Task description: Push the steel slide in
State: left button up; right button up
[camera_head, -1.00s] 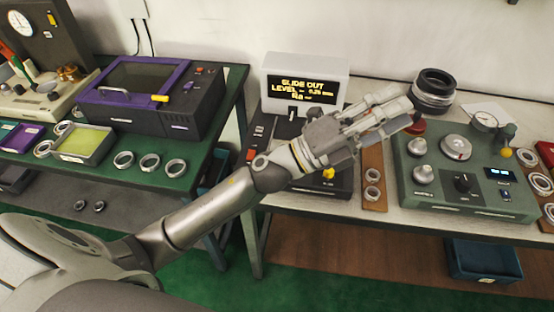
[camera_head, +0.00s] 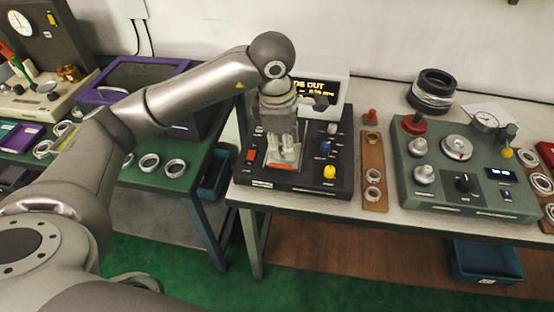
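A black control box (camera_head: 312,180) stands at the left end of the white table. Its white display (camera_head: 334,90) is partly covered by my arm; the letters "DE OUT" show. My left gripper (camera_head: 284,160) points straight down over the left middle of the box, its fingertips close to the top face. I cannot tell whether it touches the box or how far its fingers are apart. The steel slide cannot be told apart from the bright metal at the fingertips, and the gripper hides that part of the box. My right gripper is not in view.
A red switch (camera_head: 251,155) lies left of the gripper. Farther right are a brown strip with rings (camera_head: 374,188) and a green gauge box (camera_head: 467,205).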

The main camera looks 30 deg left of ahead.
aim_at(278, 164)
pick_arm(q)
jog(key=shift+y, duration=0.5)
jog(key=a+f, duration=0.1)
jog(key=f, duration=0.2)
jog(key=w+a+f+p, duration=0.1)
jog(key=f, duration=0.2)
jog(key=w+f, duration=0.1)
jog(key=f, duration=0.3)
jog(key=shift+a+p, duration=0.4)
jog(key=shift+w, duration=0.1)
grip_shut()
